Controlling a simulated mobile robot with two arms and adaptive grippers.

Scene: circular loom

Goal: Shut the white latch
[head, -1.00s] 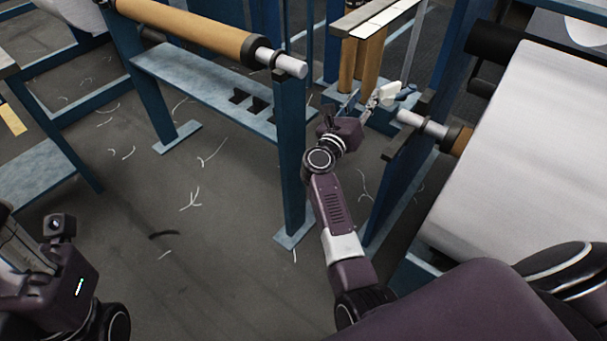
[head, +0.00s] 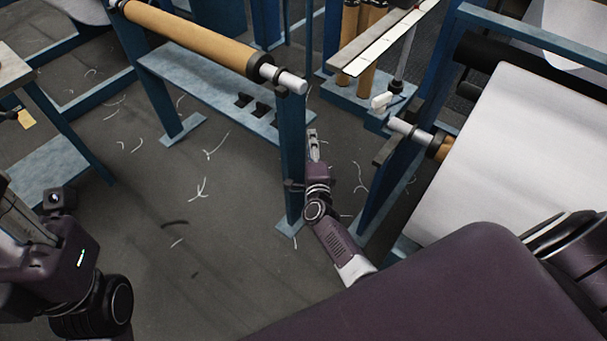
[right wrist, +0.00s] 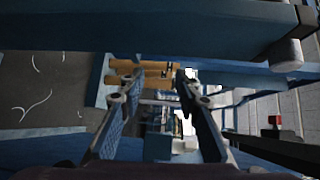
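The white latch (head: 382,101) is a small white piece on the blue frame's ledge, just left of the silver roller end in the head view. Whether it is open or shut is too small to tell. My right gripper (head: 313,140) is beside the blue post, lower left of the latch and apart from it. In the right wrist view its two fingers (right wrist: 158,90) are spread with nothing between them. I cannot make out the latch there. Part of my left gripper (head: 14,215) shows at the left edge; its fingertips are not clear.
A blue post (head: 292,150) stands right by my right gripper. A tan roll (head: 190,38) lies above a blue shelf (head: 205,85). A large white fabric roll (head: 520,150) fills the right side. Open floor (head: 150,260) with thread scraps lies at left.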

